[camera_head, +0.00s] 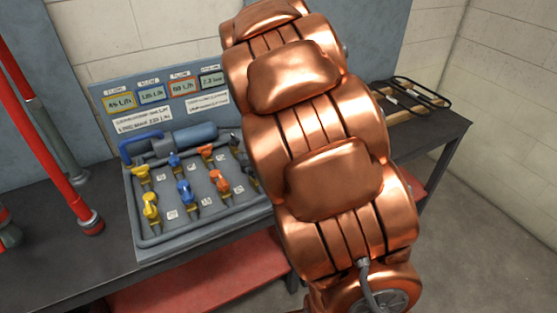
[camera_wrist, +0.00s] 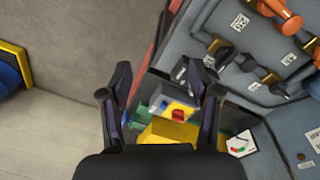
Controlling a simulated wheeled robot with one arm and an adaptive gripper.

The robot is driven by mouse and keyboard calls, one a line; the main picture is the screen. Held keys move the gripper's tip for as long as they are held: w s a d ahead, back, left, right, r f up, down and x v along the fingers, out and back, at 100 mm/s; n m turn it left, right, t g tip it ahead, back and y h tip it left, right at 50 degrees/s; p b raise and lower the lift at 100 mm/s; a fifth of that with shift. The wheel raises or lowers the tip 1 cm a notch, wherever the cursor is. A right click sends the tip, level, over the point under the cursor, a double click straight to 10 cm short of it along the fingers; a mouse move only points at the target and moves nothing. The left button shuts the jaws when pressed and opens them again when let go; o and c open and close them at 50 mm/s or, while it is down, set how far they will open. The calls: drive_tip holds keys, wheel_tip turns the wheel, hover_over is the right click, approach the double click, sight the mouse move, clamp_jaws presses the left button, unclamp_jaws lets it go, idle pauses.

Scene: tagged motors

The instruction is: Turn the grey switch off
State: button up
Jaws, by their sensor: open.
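A grey valve panel (camera_head: 150,238) lies on the dark table with yellow (camera_head: 151,207), blue (camera_head: 185,190) and orange (camera_head: 219,181) switches. Dark grey switches (camera_head: 251,182) at its right side are partly hidden by my copper arm. In the wrist view, dark grey switches with yellowish stems (camera_wrist: 270,79) show at the upper right, near an orange one (camera_wrist: 282,16). I cannot tell from the picture whether the grey ones are on or off. My gripper (camera_wrist: 160,78) is open and empty, left of the panel edge in the wrist view and touching no switch. It is hidden in the head view.
Behind the panel a board carries several coloured displays (camera_head: 152,94). Red pipes (camera_head: 55,165) stand at the left. A black wire rack (camera_head: 412,94) lies on the table's right end. In the wrist view, a yellow box (camera_wrist: 172,133) and small coloured items lie below the panel.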

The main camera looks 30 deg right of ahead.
drive_tip(key=w+d+f+m, duration=0.2)
drive_tip(key=w+d, duration=0.1)
drive_tip(key=w, duration=0.1)
drive_tip(key=w+d+f+m+p, duration=0.1)
drive_tip(key=w+d+f, duration=0.1)
drive_tip(key=w+d, duration=0.1)
drive_tip(key=w+d+f+m+p, duration=0.1)
drive_tip(key=w+d+f+m, duration=0.1)
drive_tip(key=w, duration=0.3)
drive_tip(key=shift+w+d+f+m+t+y, duration=0.2)
drive_tip(key=shift+d+m+t+y, duration=0.1)
drive_tip(key=shift+d, duration=0.1)
drive_tip(key=shift+f+p, duration=1.4)
drive_tip(key=shift+f, duration=2.55)
drive_tip(key=c, duration=1.2)
